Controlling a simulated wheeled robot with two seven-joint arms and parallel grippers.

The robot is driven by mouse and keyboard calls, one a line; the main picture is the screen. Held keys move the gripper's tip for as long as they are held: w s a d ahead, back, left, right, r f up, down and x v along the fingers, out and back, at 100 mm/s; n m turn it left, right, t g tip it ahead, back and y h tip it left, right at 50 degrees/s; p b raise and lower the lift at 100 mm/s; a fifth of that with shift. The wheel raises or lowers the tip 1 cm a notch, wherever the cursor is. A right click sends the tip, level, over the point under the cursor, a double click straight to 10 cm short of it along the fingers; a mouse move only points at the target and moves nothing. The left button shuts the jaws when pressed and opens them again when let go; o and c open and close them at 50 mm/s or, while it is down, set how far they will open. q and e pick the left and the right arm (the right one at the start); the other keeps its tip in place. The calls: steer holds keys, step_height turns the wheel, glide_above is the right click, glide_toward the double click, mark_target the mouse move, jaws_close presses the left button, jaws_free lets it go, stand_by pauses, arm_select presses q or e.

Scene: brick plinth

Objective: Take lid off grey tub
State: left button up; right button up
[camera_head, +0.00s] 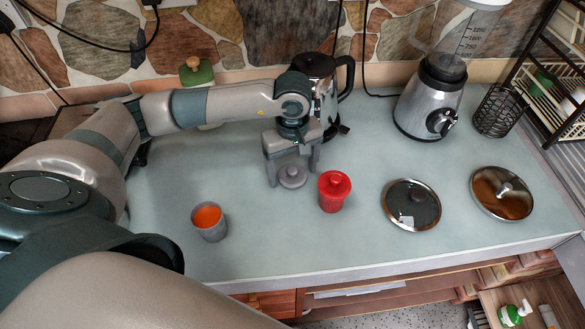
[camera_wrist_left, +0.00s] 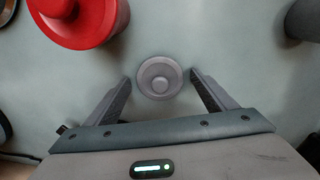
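The grey tub (camera_head: 209,225) stands upright on the counter, uncovered, with orange showing inside; part of it shows at the upper right of the left wrist view (camera_wrist_left: 304,20). A round grey lid with a knob (camera_head: 292,177) appears to lie on the counter to the right of the tub; it also shows in the left wrist view (camera_wrist_left: 160,77). My left gripper (camera_head: 293,174) is open and points down over the lid. Its fingertips (camera_wrist_left: 159,78) are on either side of the lid, with gaps between. My right gripper is not in view.
A red lidded tub (camera_head: 333,193) stands close to the right of my left gripper. Two pan lids (camera_head: 412,205) (camera_head: 502,193) lie further right. A coffee pot (camera_head: 325,85), a green lidded jar (camera_head: 197,78) and a blender (camera_head: 432,100) stand behind.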

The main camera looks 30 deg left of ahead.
mark_target(292, 170)
arm_select(q)
steer(key=shift+r+p, duration=0.25)
steer(key=shift+p, duration=0.15)
step_height(292, 170, up, 12)
steer(key=b, duration=0.5)
steer(key=shift+f, duration=0.1)
stand_by(0.6)
